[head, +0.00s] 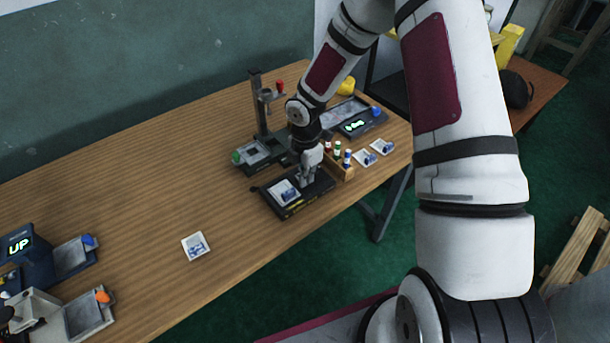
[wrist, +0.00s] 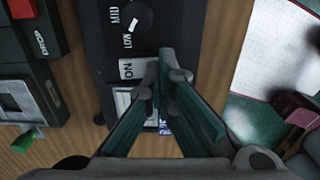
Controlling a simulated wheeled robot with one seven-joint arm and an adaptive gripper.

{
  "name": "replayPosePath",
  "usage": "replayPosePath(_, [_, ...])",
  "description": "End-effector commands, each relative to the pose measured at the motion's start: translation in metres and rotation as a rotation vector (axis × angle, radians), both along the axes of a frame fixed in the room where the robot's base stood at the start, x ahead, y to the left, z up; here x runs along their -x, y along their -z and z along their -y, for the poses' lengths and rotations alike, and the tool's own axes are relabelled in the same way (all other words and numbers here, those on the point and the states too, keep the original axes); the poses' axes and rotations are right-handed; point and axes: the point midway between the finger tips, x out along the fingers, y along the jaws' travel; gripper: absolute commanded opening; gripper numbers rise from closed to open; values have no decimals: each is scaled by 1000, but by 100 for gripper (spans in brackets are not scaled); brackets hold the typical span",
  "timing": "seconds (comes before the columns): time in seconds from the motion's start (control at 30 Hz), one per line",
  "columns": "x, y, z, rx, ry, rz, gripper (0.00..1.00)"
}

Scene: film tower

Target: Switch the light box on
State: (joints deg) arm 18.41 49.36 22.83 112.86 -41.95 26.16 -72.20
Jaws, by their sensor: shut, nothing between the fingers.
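The light box (head: 288,209) is a low black box on the table near its front edge, with a white and blue tile (head: 285,191) lying on it. In the wrist view its black panel (wrist: 112,45) shows a dial (wrist: 137,22) marked MID and LOW. A pale switch label (wrist: 132,68) reads ON, with another pale piece below it. My gripper (wrist: 170,65) is shut and empty, its tips over the panel just right of the ON label. I cannot tell whether they touch it. The fingers hide part of the switch, and I cannot tell whether the box is lit.
A stand with a tall post (head: 261,105) and a green knob is behind the box. A device with a green display (head: 355,126) and small bottles (head: 338,150) are to the right. A loose tile (head: 195,246) lies left, with clear table around it.

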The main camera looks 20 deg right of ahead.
Motion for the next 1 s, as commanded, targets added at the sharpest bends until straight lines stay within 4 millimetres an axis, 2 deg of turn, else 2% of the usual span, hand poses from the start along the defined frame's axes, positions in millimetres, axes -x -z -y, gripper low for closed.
replayPosePath(0.17, [0, 1, 0, 0, 0, -3, 0])
replayPosePath(0.53, [-13, -4, -4, -1, 1, -1, 0])
replayPosePath(1.0, [-11, -12, -7, 1, -1, -2, 0])
